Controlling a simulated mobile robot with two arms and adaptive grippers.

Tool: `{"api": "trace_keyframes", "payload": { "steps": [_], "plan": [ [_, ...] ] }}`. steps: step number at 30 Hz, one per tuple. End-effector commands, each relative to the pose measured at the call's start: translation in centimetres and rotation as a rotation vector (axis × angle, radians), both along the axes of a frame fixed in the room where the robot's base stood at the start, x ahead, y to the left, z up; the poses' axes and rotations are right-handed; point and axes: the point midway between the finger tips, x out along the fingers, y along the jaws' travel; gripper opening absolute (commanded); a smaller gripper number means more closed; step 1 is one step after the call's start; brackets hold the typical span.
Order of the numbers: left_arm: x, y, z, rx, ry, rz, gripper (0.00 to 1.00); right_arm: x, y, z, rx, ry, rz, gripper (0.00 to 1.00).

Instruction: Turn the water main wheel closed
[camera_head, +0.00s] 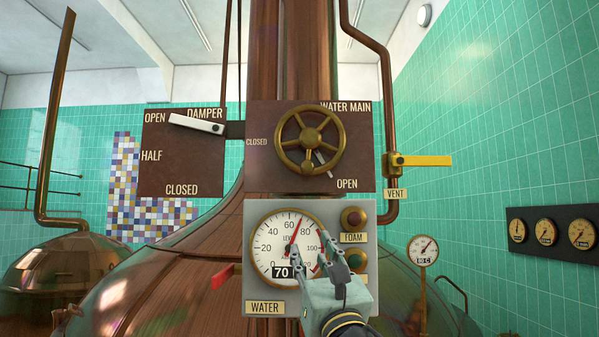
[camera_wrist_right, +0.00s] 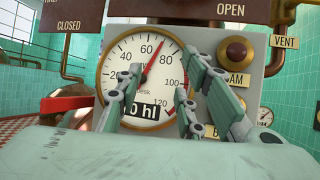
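The brass water main wheel (camera_head: 309,139) with several spokes sits on a dark red-brown plate (camera_head: 358,142) in the head view. Its plate reads CLOSED at the left and OPEN at the lower right. A pale pointer (camera_head: 324,165) behind the wheel points down-right towards OPEN. My right gripper (camera_head: 310,244) is below the wheel, in front of the water gauge, apart from the wheel. In the right wrist view my right gripper (camera_wrist_right: 163,60) has its fingers spread with nothing between them. The wheel is out of the wrist view. My left gripper is not in view.
The round level gauge (camera_head: 268,232) reads about 70 on a grey panel with FOAM button (camera_head: 354,218). A red lever (camera_head: 222,276) juts out left. The white damper lever (camera_head: 196,123) points to OPEN. A yellow vent handle (camera_head: 427,160) sticks out right.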

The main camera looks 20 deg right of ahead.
Motion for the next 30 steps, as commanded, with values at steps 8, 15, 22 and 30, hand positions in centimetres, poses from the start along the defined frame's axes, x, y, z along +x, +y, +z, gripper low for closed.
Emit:
{"api": "trace_keyframes", "payload": {
  "steps": [8,15,22,30],
  "plan": [
    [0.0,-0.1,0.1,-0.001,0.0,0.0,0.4,-3.5,-0.2,9.1,-0.277,-0.179,-0.174,0.35],
    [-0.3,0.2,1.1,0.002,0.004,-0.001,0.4,-3.1,-0.1,11.9,-0.329,-0.208,-0.214,0.35],
    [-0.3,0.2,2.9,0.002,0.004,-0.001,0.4,-0.3,-0.1,14.5,-0.326,-0.207,-0.212,0.35],
    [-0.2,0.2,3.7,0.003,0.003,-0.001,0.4,1.5,0.0,15.8,-0.326,-0.207,-0.212,0.35]
  ]
}}
